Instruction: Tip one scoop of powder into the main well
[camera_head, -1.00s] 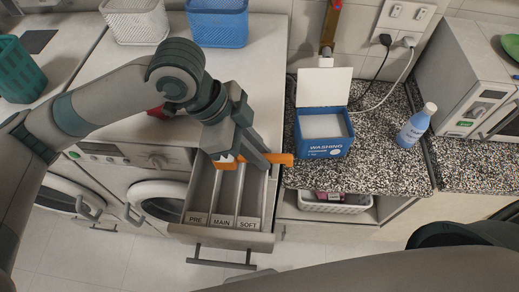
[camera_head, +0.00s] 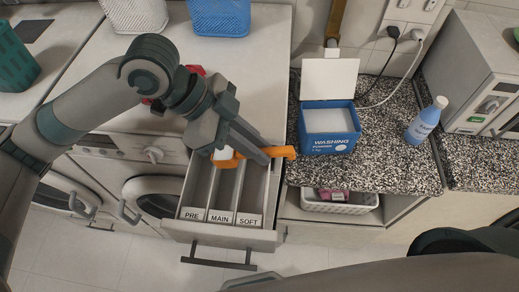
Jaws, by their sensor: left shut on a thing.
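The detergent drawer (camera_head: 267,203) is pulled open, with three long wells labelled PRE, MAIN and SOFT from left to right. The main well (camera_head: 225,190) is the middle one. My left gripper (camera_head: 262,155) is shut on the orange scoop (camera_head: 283,152), above the back of the drawer. The scoop's handle points right, past the drawer's edge. White powder (camera_head: 222,154) shows at its left end, near the back of the main well; the bowl is partly hidden by the gripper. The open blue washing powder box (camera_head: 330,146) stands on the speckled counter. My right gripper is not in view.
A blue and white bottle (camera_head: 420,126) stands right of the box, near a microwave (camera_head: 485,90). Two baskets (camera_head: 136,14) (camera_head: 220,18) sit at the back of the machine top. A white basket (camera_head: 335,205) is under the counter. Cables hang behind the box.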

